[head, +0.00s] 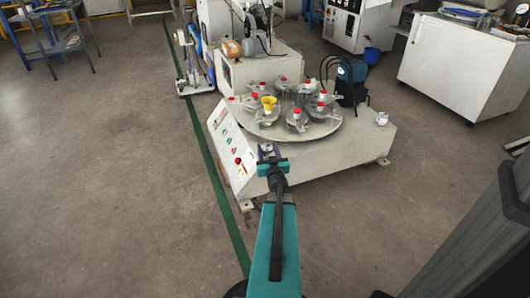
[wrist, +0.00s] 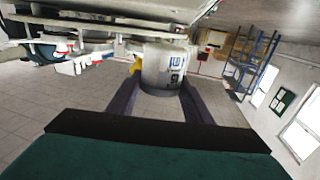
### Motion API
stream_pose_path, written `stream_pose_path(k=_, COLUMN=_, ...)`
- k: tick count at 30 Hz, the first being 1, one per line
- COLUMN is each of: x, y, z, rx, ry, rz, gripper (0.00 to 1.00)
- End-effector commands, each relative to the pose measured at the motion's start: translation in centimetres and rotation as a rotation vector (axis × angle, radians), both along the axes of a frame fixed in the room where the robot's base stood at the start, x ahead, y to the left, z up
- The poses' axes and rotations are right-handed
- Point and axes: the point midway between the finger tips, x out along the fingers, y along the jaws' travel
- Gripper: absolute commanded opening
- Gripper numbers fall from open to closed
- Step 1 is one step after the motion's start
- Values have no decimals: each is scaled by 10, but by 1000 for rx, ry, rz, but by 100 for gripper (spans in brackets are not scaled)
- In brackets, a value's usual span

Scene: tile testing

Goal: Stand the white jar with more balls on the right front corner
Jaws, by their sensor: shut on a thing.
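My gripper (head: 268,152) is at the front edge of the white machine (head: 330,160). In the wrist view, its two dark fingers (wrist: 160,92) are on either side of a white jar (wrist: 163,68) with dark printed markings, and are shut on it. The held jar is hard to make out in the head view. Another small white jar (head: 381,118) stands on the machine top near its right corner. I cannot see balls in either jar, so their amounts cannot be compared.
A round turntable (head: 325,130) on the machine carries several metal pots with red knobs and a yellow funnel (head: 268,102). The sloped control panel (head: 232,150) is at the left. The top right of the turntable has bare surface.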

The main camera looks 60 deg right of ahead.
Motion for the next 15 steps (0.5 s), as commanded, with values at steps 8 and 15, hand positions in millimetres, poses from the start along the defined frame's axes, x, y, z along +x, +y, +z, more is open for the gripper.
stream_pose_path(k=8, x=22, y=-28, z=-5, rx=-2, ry=-1, rz=1, gripper=20)
stream_pose_path(k=15, x=27, y=-34, z=-5, rx=1, ry=1, rz=0, gripper=20)
